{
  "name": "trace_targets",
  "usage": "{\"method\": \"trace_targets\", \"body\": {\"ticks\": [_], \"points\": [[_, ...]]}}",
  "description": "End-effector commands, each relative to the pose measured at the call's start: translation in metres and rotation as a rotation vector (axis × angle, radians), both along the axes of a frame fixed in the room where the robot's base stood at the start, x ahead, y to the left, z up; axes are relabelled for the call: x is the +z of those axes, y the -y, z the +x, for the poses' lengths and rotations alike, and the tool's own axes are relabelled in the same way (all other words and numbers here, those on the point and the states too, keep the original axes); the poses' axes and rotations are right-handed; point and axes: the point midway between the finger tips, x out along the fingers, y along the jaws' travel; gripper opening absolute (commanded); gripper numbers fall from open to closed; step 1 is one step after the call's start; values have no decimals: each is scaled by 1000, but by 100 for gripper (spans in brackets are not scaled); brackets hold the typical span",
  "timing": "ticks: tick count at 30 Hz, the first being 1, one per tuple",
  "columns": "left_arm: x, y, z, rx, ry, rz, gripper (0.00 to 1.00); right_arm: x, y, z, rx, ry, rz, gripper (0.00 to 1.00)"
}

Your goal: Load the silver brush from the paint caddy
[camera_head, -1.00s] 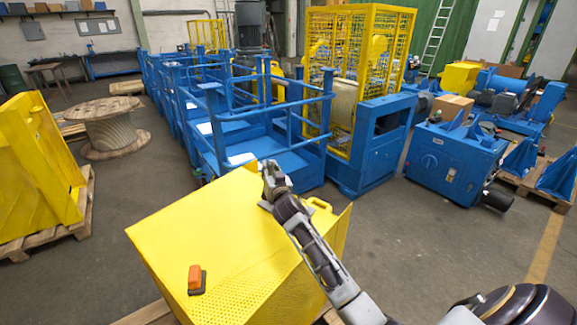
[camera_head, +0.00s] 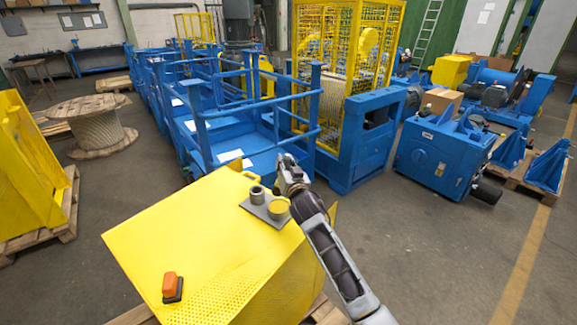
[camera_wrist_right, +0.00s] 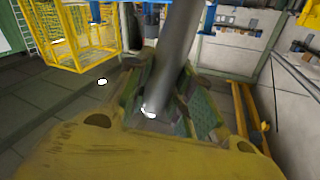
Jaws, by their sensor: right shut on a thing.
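The paint caddy (camera_head: 257,211) is a grey flat tray on the yellow cabinet top, with a grey cup (camera_head: 257,195) and a round pot of yellow paint (camera_head: 278,207). My right gripper (camera_head: 284,164) is raised just beyond and right of the caddy in the head view. In the right wrist view its fingers (camera_wrist_right: 165,90) are shut on a shiny silver cylinder, the silver brush (camera_wrist_right: 178,40). Its bristles cannot be made out, and in the head view I cannot pick the brush out. My left gripper is not in view.
The yellow cabinet (camera_head: 185,235) has a flat top with free room left of the caddy. An orange and black block (camera_head: 172,287) lies near its front left corner. Blue railed frames (camera_head: 235,140) stand close behind the gripper.

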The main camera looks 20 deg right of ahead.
Motion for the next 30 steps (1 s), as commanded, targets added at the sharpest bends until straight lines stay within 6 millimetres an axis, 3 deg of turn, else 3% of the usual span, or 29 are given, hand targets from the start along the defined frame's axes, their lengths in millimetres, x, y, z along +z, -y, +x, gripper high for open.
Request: {"method": "trace_targets", "body": {"ticks": [10, 30], "points": [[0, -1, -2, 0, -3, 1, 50, 9, -4, 0, 19, 8, 55, 0], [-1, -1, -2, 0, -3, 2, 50, 9, -4, 0, 19, 14, 94, 0]]}}
